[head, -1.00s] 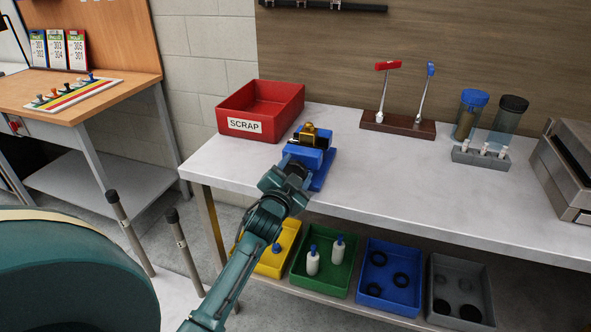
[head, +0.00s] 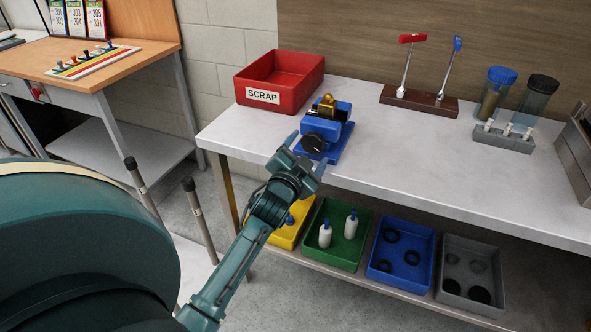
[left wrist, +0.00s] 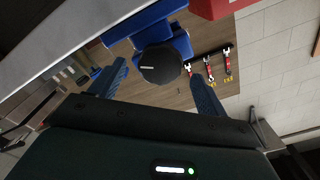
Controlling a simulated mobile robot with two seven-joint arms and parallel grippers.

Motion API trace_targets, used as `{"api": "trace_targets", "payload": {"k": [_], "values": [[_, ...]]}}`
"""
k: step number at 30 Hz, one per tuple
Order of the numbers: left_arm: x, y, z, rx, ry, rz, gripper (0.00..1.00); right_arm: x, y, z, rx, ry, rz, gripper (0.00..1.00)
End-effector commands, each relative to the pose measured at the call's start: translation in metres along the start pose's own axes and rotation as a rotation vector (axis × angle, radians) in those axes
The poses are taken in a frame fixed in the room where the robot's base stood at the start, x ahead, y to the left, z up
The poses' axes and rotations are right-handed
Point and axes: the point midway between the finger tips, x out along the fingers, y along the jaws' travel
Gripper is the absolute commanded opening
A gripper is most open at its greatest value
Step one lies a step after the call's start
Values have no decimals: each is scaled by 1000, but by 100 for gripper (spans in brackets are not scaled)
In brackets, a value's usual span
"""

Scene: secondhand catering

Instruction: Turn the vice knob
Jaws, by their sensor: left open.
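The blue vice (head: 326,128) stands on the grey workbench, with a brass-coloured piece (head: 327,101) at its top. Its black round knob (head: 313,142) faces my left gripper. In the left wrist view the knob (left wrist: 160,63) shows a white pointer line and lies between and beyond the two blue fingers. My left gripper (head: 306,154) is open and empty, just in front of the knob at the bench's front edge. It appears apart from the knob. My right gripper is not in view.
A red SCRAP bin (head: 279,82) stands behind and left of the vice. A tool stand (head: 419,101) and a grey vial rack (head: 503,138) are to the right. Coloured bins, including a green one (head: 337,234), sit on the lower shelf.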

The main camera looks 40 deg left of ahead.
Motion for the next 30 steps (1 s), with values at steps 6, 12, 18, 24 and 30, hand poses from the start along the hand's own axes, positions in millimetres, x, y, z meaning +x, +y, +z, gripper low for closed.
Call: {"api": "trace_targets", "payload": {"k": [6,12,18,24,30], "values": [[-52,2,2,0,-3,2,76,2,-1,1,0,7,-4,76],[-82,1,1,0,-2,1,76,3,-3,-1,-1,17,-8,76],[-92,0,0,0,-1,0,76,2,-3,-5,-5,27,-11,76],[-92,0,0,-1,-1,0,76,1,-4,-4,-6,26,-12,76],[-91,0,0,-1,0,0,76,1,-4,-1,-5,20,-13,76]]}}
